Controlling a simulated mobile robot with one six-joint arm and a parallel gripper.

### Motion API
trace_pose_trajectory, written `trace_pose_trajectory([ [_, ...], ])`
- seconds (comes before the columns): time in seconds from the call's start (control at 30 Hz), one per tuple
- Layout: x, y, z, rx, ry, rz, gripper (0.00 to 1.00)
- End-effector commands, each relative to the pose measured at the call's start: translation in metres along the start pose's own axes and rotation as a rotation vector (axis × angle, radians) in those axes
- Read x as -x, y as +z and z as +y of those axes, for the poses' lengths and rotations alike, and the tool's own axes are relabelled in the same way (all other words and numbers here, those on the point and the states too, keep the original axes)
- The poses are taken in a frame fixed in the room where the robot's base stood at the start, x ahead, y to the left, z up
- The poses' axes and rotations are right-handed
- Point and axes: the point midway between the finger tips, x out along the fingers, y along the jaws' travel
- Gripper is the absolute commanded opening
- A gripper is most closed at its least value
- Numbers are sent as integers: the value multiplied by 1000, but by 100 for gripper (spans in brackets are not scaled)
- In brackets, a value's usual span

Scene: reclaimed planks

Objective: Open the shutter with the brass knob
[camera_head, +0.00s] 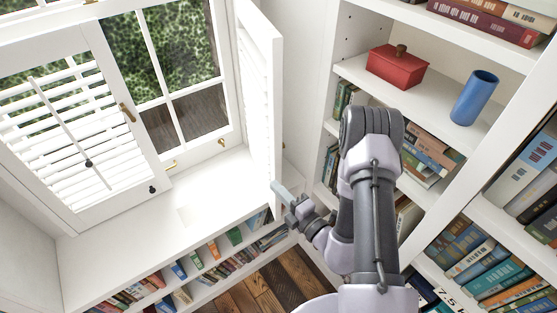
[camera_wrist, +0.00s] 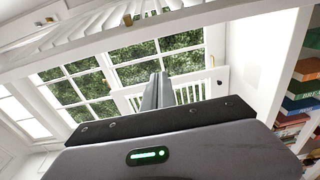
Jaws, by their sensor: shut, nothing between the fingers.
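The right-hand louvred shutter (camera_head: 262,90) stands swung out from the window, seen nearly edge-on in the head view. In the wrist view a white slatted panel (camera_wrist: 75,42) crosses the top, with a small brass piece (camera_wrist: 128,20) on it that looks like the knob. I cannot make out a knob on this shutter in the head view.
A white sill (camera_head: 190,210) runs under the window, above low bookshelves. A tall bookcase (camera_head: 340,70) on the right holds books, a red box (camera_head: 397,68) and a blue cup (camera_head: 474,98). A patch of wooden floor (camera_head: 280,285) shows below the gripper.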

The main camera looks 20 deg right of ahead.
Motion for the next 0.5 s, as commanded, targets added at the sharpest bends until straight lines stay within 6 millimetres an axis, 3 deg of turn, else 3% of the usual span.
trace_pose_trajectory([
  [0.37,-83,-1,2,6,5,4,0],
  [0.5,-71,25,0,4,3,-3,0],
])
